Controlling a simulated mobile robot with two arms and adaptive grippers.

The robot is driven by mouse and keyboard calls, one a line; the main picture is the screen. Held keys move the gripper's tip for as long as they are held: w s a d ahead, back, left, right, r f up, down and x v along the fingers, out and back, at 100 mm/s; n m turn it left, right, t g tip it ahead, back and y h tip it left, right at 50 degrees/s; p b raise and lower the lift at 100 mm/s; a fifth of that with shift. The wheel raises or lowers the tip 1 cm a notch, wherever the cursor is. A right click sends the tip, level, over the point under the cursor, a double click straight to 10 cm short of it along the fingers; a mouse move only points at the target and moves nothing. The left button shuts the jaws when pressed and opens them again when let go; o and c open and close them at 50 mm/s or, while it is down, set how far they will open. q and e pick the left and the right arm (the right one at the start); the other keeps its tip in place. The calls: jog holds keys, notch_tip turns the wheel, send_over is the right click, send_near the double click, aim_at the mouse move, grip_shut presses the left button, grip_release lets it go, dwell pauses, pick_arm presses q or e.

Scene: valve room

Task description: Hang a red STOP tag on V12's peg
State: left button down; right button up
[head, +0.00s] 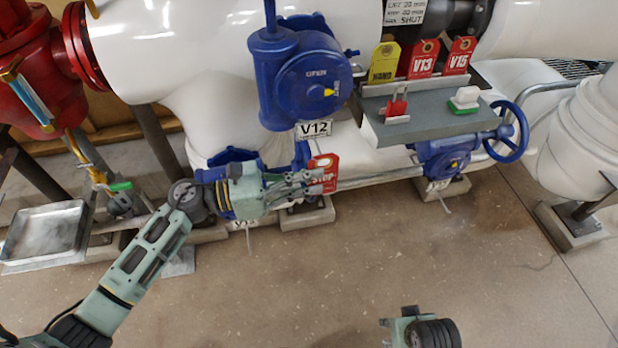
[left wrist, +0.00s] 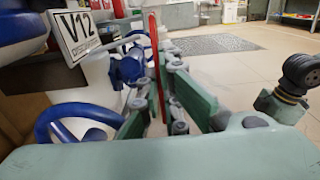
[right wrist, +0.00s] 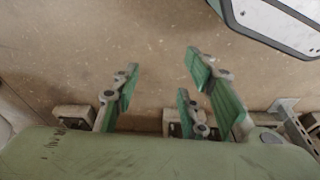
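A red STOP tag (head: 323,174) is held between the fingers of my left gripper (head: 312,180), below the V12 label. In the left wrist view the tag (left wrist: 155,60) appears edge-on, upright between the fingers. The blue V12 valve gearbox (head: 303,85) is above the gripper, with its white V12 label (head: 313,128) underneath; the label also shows at the upper left of the left wrist view (left wrist: 74,35). A small dark stub (head: 352,52) sticks out at the gearbox's right side; I cannot tell whether it is the peg. My right gripper (right wrist: 160,65) is open and empty, over the floor.
A grey shelf (head: 425,128) right of V12 bears a red item (head: 397,105) and a white-and-green item (head: 465,99). A blue handwheel (head: 513,132) is beyond. The front floor is clear.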

jog(key=shift+s, duration=0.1)
pick_arm(q)
jog(key=shift+w, duration=0.1)
jog(key=shift+w+a, duration=0.1)
jog(key=shift+w, duration=0.05)
pick_arm(e)
jog(key=shift+w+r, duration=0.25)
jog(key=shift+r, duration=0.55)
pick_arm(q)
jog(key=shift+w+b, duration=0.1)
jog(key=shift+b, duration=0.2)
pick_arm(e)
jog(key=shift+r, duration=0.2)
pick_arm(q)
jog(key=shift+w, duration=0.1)
pick_arm(e)
jog(key=shift+s+r, duration=0.2)
jog(key=shift+r, duration=0.1)
pick_arm(q)
jog(key=shift+w+a+b, duration=0.15)
jog(key=shift+w+b, duration=0.15)
jog(key=shift+b, duration=0.05)
pick_arm(e)
jog(key=shift+w+r, duration=0.2)
jog(key=shift+r, duration=0.35)
jog(key=shift+w+r, duration=0.15)
jog(key=shift+r, duration=0.4)
jog(key=shift+s+f, duration=0.1)
jog(key=shift+s, duration=0.05)
